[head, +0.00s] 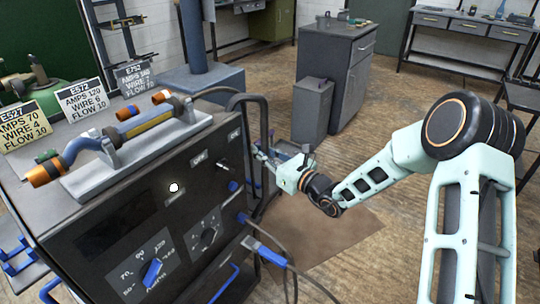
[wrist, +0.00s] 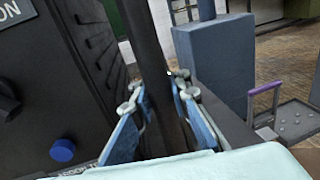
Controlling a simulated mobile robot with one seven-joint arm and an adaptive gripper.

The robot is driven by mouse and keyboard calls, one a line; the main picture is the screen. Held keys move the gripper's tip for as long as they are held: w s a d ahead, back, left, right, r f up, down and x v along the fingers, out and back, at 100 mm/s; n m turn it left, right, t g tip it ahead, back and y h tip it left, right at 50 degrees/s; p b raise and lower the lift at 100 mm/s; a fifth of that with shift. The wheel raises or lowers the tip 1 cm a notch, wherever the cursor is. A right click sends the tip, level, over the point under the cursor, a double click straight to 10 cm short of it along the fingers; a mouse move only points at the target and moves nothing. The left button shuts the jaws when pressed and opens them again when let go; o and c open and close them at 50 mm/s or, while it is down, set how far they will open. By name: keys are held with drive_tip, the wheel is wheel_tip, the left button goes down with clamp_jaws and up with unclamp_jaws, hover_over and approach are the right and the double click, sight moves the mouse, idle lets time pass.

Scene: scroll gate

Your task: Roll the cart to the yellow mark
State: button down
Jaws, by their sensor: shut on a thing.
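The cart (head: 125,215) is a dark welding machine with dials, blue knobs and a black tube handle (head: 267,125) at its right end. It fills the left of the head view, and its side panel (wrist: 45,75) shows at the left in the wrist view. My gripper (head: 259,158) reaches the handle from the right. In the wrist view its blue-padded fingers (wrist: 160,97) close around a black upright bar (wrist: 160,60) of the handle. The lower part of the grip is hidden. I see no yellow mark in either view.
A brown mat (head: 330,240) lies on the wooden floor beside the cart. A grey cabinet (head: 335,60) and a small grey bin (head: 311,110) stand beyond my gripper. A blue-grey block (head: 205,82) with a column stands behind the cart. Benches line the back.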

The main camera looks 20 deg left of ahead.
drive_tip(key=shift+s+a+f, duration=0.1)
drive_tip(key=shift+s+f, duration=0.05)
drive_tip(key=shift+s, duration=0.2)
drive_tip(key=c, duration=1.8)
unclamp_jaws()
drive_tip(key=shift+w, duration=0.1)
drive_tip(key=v, duration=1.2)
